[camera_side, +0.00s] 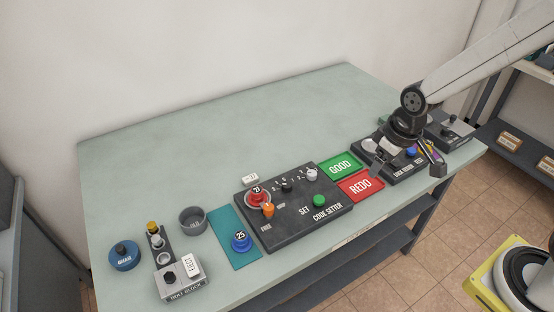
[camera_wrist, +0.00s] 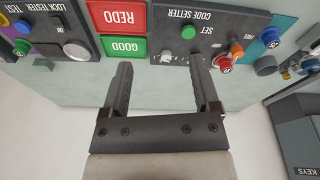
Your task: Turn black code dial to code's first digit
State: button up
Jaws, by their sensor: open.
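The code setter (camera_side: 292,205) is a dark panel in the middle of the table. Its black code dial (camera_side: 287,186) sits near the back edge, with small digits around it; its pointer setting is too small to read. The panel also carries a red piece (camera_side: 257,197) marked 27, an orange knob (camera_side: 268,210), a green button (camera_side: 319,201) and a white-grey knob (camera_side: 311,174). A small white tag (camera_side: 251,180) stands behind it. My gripper (camera_wrist: 162,68) is open and empty. In the side view it is at the right, above the lock tester, apart from the dial.
Green GOOD (camera_side: 340,166) and red REDO (camera_side: 361,186) pads lie right of the code setter. The lock tester (camera_side: 405,160) is beyond them. Left are a teal mat (camera_side: 226,229) with blue piece 25 (camera_side: 241,242), a grey cup (camera_side: 192,220) and the bolt block (camera_side: 181,284). The table's back is clear.

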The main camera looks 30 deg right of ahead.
jog(key=w+a+f+n+g, duration=0.1)
jog(key=w+a+f+n, duration=0.15)
jog(key=w, duration=0.35)
jog(key=w+a+f+n, duration=0.1)
jog(key=w+a+n, duration=0.2)
jog(key=w, duration=0.3)
jog(key=n+g, duration=0.1)
jog(key=n, duration=0.5)
send_over(287, 184)
notch_tip(287, 184, down, 6)
jog(key=shift+f, duration=0.15)
jog(key=shift+f, duration=3.85)
grip_shut()
jog(key=shift+m, duration=0.25)
